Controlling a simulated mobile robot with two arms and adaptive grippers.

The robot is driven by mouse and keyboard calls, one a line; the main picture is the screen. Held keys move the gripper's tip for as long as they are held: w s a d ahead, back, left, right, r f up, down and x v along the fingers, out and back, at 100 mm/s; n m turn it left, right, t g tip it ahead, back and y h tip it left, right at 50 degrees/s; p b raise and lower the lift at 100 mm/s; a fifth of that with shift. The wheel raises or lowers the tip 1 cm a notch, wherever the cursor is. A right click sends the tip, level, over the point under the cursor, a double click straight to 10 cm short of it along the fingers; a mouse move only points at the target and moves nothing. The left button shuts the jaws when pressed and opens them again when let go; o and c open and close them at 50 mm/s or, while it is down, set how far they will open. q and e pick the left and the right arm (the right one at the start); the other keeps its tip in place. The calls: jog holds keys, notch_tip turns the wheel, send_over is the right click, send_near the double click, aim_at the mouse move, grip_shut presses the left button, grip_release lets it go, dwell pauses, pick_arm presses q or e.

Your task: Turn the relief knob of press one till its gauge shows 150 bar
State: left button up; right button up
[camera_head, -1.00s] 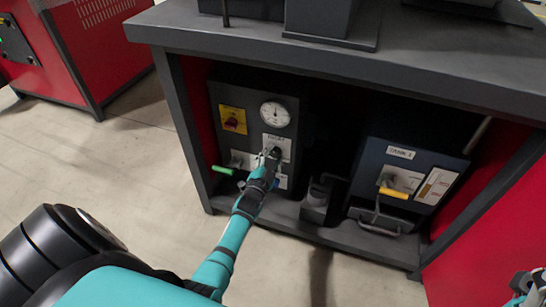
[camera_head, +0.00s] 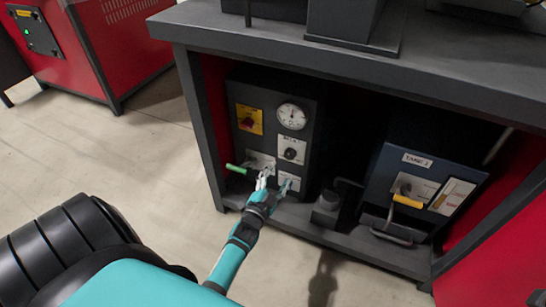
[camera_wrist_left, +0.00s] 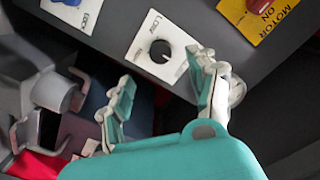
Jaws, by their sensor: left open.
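The relief knob (camera_head: 290,154) is a black round knob on a white plate on the dark panel below the gauge. The gauge (camera_head: 292,116) has a white dial; its needle points about upward, but the reading is too small to tell. My left gripper (camera_head: 275,182) is open and empty, just below the knob and apart from it. In the left wrist view the knob (camera_wrist_left: 160,51) shows beyond the spread fingers of the left gripper (camera_wrist_left: 165,88), its plate marked "LOW". My right gripper is not in view.
A yellow plate with a red switch (camera_head: 249,119) is left of the gauge. A green handle (camera_head: 236,169) sticks out at the lower left. A blue unit with a yellow handle (camera_head: 407,201) stands to the right. The worktop (camera_head: 450,75) overhangs the panel.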

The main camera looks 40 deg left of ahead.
pick_arm(q)
jog(key=shift+v, duration=1.7)
